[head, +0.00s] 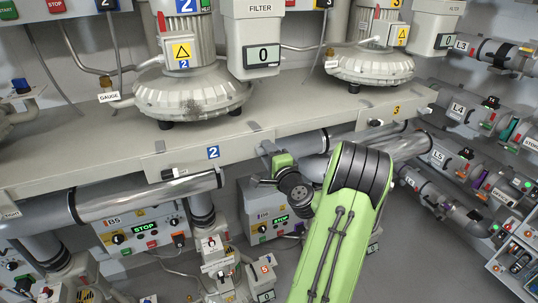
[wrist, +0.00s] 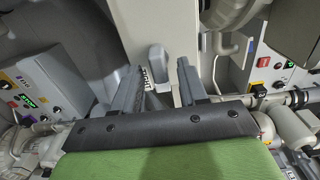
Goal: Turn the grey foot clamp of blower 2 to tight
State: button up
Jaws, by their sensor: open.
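Blower 2 (head: 190,92) stands on the bench, marked with a blue 2. A small grey clamp (head: 253,126) sits at the bench's front edge, right of the blower's foot. In the wrist view a grey lever, seemingly this clamp (wrist: 157,56), stands on the pale bench surface, with a small lettered label beside it that I cannot read fully. My gripper (wrist: 160,70) is open, its fingers on either side of the lever in the picture; I see no contact. In the head view my gripper (head: 266,148) is just below the clamp, partly hidden by my wrist.
The bench front (head: 120,172) carries a blue 2 plate and a small dark handle (head: 176,175). A metal pipe (head: 150,197) runs beneath it. Control boxes with green displays (head: 265,215) stand below. The filter box (head: 253,40) hangs above, right of the blower.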

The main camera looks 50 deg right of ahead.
jog(key=b+v, duration=0.9)
jog(key=v, duration=0.6)
jog(key=shift+s+a, duration=0.2)
jog(key=shift+s, duration=0.15)
jog(key=w+a+f+n+g+y+p, duration=0.1)
jog(key=w+a+f+n+g+y, duration=0.15)
jog(key=w+a+n, duration=0.4)
jog(key=w+a+f+n+g+y+p, duration=0.1)
jog(key=a+n+y, duration=0.25)
jog(key=a, duration=0.55)
jog(key=w+a+f+n+g+y, duration=0.1)
jog(key=w+a+n+y, duration=0.3)
jog(key=a, duration=0.3)
jog(key=s+a+r+n+g+p, duration=0.3)
jog(key=s+a+n+g, duration=0.2)
jog(key=s+a+n, duration=0.5)
jog(key=s, duration=0.4)
jog(key=shift+s+h, duration=0.15)
jog(key=shift+h, duration=0.25)
